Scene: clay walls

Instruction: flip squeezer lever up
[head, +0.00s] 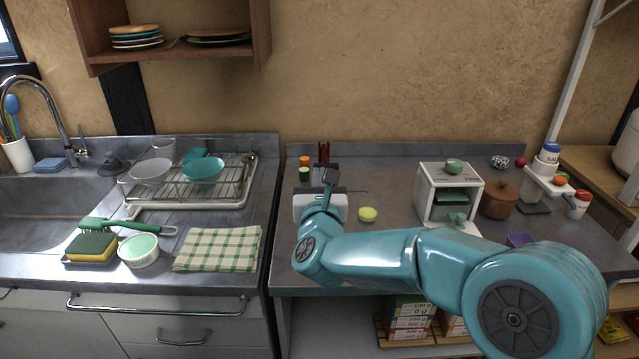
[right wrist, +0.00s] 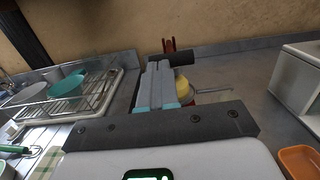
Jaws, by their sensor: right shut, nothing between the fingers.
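My right gripper (head: 327,183) is over the back counter, in front of an upright red-brown forked part (head: 323,152). In the right wrist view my gripper (right wrist: 158,68) has its fingers together and holds nothing. A dark cylindrical bar (right wrist: 170,60), seemingly the squeezer's lever grip, lies right at the fingertips; I cannot tell whether they touch. The red-brown part (right wrist: 169,45) stands behind it. A yellow thing (right wrist: 183,86) and a thin metal rod (right wrist: 214,91) show right of the fingers. Most of the squeezer is hidden by my gripper. My left gripper is not in view.
A yellow round piece (head: 367,214) lies on the counter right of my wrist. Small orange and green jars (head: 304,168) stand left. A white box (head: 450,180) and brown pot (head: 500,199) stand right. A dish rack (head: 215,185) is left across the gap.

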